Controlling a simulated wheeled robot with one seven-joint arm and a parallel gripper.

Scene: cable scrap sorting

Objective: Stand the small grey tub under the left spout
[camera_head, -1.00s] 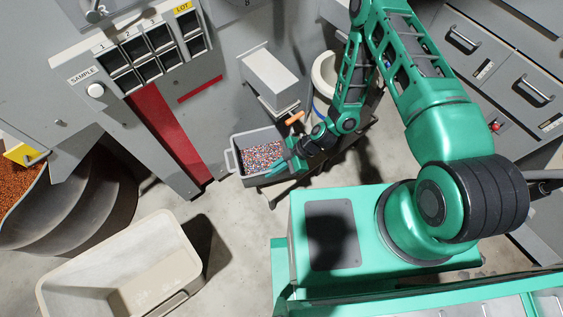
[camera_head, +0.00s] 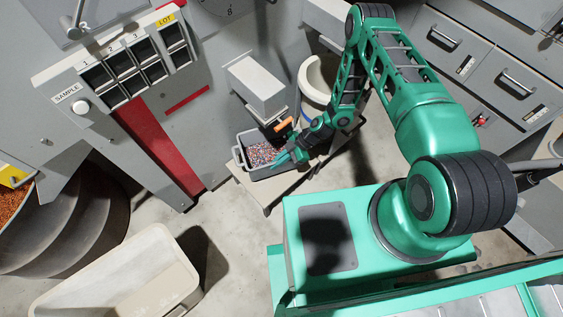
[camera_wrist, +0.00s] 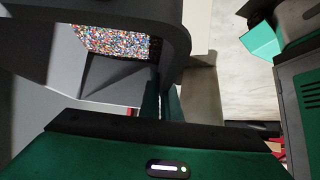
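The small grey tub (camera_head: 243,160) holds many-coloured granules and sits over a low bench in the head view; I cannot tell if its base touches. My gripper (camera_head: 287,160) is at its right side. In the wrist view the tub (camera_wrist: 115,78) fills the left, and its dark rim runs down between the narrow green fingers (camera_wrist: 162,102), which look closed on it. A grey box-shaped spout (camera_head: 258,88) stands just behind the tub. A pale rounded spout (camera_head: 313,82) is to its right. Whether the tub is straight below the left spout is unclear.
The low bench (camera_head: 262,197) has bare top in front of the tub. An orange piece (camera_head: 284,125) is close above my wrist. A grey cabinet with a red stripe (camera_head: 155,140) stands left. A large beige bin (camera_head: 120,285) is on the floor.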

